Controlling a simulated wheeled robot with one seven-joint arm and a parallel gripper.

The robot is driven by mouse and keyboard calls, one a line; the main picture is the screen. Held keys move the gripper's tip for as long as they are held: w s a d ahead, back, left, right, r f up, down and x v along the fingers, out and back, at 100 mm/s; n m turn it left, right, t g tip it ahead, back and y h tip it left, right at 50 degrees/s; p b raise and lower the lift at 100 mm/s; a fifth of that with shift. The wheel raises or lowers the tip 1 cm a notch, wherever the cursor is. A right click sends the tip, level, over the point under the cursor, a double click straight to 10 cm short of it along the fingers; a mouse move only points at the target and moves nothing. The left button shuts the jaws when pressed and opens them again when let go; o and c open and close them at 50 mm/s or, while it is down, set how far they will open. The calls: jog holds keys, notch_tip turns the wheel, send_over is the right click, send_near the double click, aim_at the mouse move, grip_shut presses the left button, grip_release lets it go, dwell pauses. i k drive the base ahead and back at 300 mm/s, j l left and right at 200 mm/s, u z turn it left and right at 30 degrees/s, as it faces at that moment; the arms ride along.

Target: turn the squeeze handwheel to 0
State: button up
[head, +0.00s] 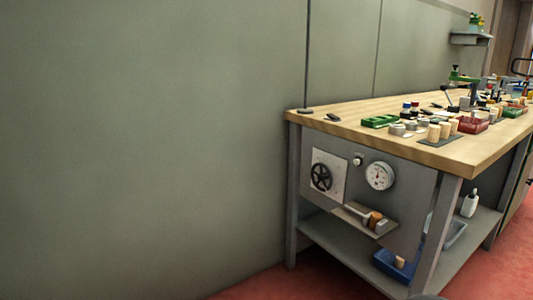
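The black spoked handwheel (321,177) sits on a pale square plate on the grey end panel of the workbench. A round white dial gauge (380,176) is mounted to its right. The handwheel and gauge are too small here for me to read a setting or number. My gripper is not in view, and nothing is seen touching the handwheel.
The wooden bench top (370,108) carries corks, a green tray (380,121), a red tray (472,126) and tools. Blue bin (400,267) stands low. Red floor (275,284) shows in front.

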aim_at(322, 175)
jog(key=i+j+u, duration=0.2)
jog(key=i+j, duration=0.2)
jog(key=i+j+u, duration=0.2)
jog(key=i, duration=0.45)
jog(key=j, duration=0.1)
